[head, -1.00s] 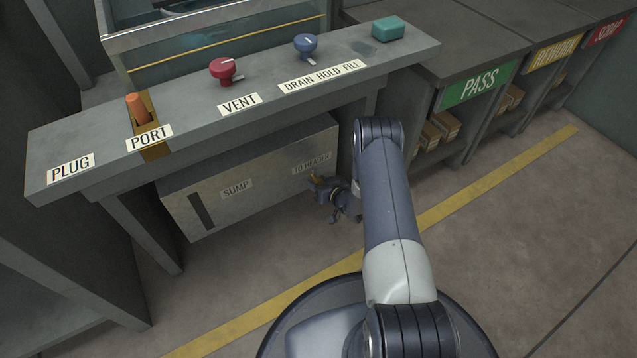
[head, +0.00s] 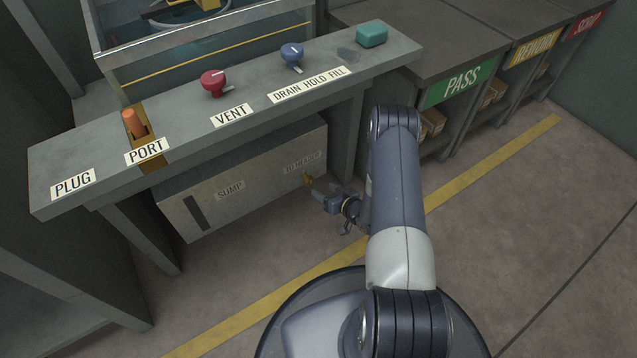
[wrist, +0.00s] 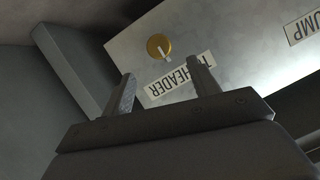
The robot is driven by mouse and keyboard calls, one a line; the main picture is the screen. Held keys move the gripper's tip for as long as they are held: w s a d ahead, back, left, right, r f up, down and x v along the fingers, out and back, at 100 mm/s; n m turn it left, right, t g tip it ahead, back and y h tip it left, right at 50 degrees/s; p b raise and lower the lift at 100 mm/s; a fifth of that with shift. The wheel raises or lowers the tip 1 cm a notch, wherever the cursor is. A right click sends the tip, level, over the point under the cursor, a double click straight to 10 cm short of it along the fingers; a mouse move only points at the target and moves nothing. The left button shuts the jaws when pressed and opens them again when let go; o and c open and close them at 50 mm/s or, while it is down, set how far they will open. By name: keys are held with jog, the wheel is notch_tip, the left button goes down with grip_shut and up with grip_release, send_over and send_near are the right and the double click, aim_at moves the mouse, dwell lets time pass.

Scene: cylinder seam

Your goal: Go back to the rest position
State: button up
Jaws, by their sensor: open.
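My gripper (head: 329,212) is open and empty, low in front of the sump box (head: 262,192) and a little to the right of it. In the wrist view my two fingers (wrist: 162,85) stand apart with nothing between them. Beyond them is the sump box face with a brass fitting (wrist: 158,46) and the upside-down "TO HEADER" label (wrist: 181,79). The brass fitting also shows in the head view (head: 308,180), apart from my gripper. My upper arm hides part of the floor behind it.
Above is a grey shelf with an orange plug (head: 134,121) in the port, a red vent knob (head: 213,83), a blue knob (head: 292,55) and a teal block (head: 371,35). PASS (head: 460,82), REWORK and SCRAP bays stand at right. The floor at right is clear.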

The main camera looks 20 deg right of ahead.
aim_at(311, 182)
jog(key=shift+s+d+r, duration=0.15)
jog(key=shift+s, duration=0.3)
jog(key=shift+w, duration=0.1)
jog(key=b+x, duration=0.4)
jog(key=x, duration=0.6)
jog(key=shift+w+f, duration=0.2)
jog(key=shift+f, duration=0.05)
jog(key=shift+w+r, duration=0.1)
jog(key=shift+r, duration=0.05)
jog(key=shift+n, duration=0.3)
